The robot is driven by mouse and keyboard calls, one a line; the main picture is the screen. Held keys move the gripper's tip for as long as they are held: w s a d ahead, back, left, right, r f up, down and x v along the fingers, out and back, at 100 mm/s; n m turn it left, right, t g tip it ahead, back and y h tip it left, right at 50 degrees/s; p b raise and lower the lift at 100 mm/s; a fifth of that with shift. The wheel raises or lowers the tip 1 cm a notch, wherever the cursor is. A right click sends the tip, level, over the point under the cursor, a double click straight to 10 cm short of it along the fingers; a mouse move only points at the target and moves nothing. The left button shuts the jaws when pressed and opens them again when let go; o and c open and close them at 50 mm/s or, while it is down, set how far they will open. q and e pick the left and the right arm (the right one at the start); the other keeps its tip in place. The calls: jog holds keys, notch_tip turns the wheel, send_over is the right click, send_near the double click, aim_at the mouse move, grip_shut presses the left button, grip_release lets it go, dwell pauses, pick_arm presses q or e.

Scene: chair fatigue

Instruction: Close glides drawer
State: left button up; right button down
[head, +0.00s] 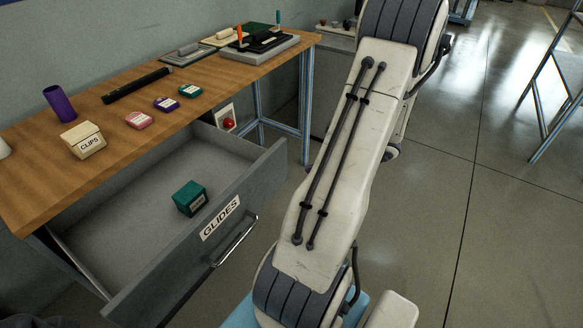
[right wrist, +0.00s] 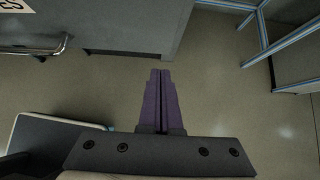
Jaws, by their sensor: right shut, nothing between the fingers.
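The grey glides drawer (head: 265,178) stands pulled out under the wooden bench in the head view. Its front has a white GLIDES label (head: 220,217) and a silver bar handle (head: 236,243). A teal box (head: 190,198) sits inside. My right arm crosses the middle of the head view, and its fingertips are hidden there. In the right wrist view my right gripper (right wrist: 160,72) has its purple fingers shut and empty over the floor. The drawer front (right wrist: 135,22) and handle (right wrist: 35,49) show beyond them at upper left, apart from the fingers. My left gripper is not visible.
The wooden bench (head: 122,165) holds a clips box (head: 83,140), several small boxes, a black bar (head: 137,85) and a purple cylinder (head: 59,104). A red button box (head: 228,121) is below the bench edge. Floor at right is clear up to a blue-edged frame (head: 550,100).

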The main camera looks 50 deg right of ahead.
aim_at(283, 169)
jog(key=w+f, duration=0.1)
jog(key=w, duration=0.1)
jog(key=w+f, duration=0.1)
jog(key=w, duration=0.1)
jog(key=w+f, duration=0.1)
jog(key=w, duration=0.1)
jog(key=shift+w+a+f, duration=0.2)
jog(key=shift+a, duration=0.1)
jog(key=shift+w, duration=0.55)
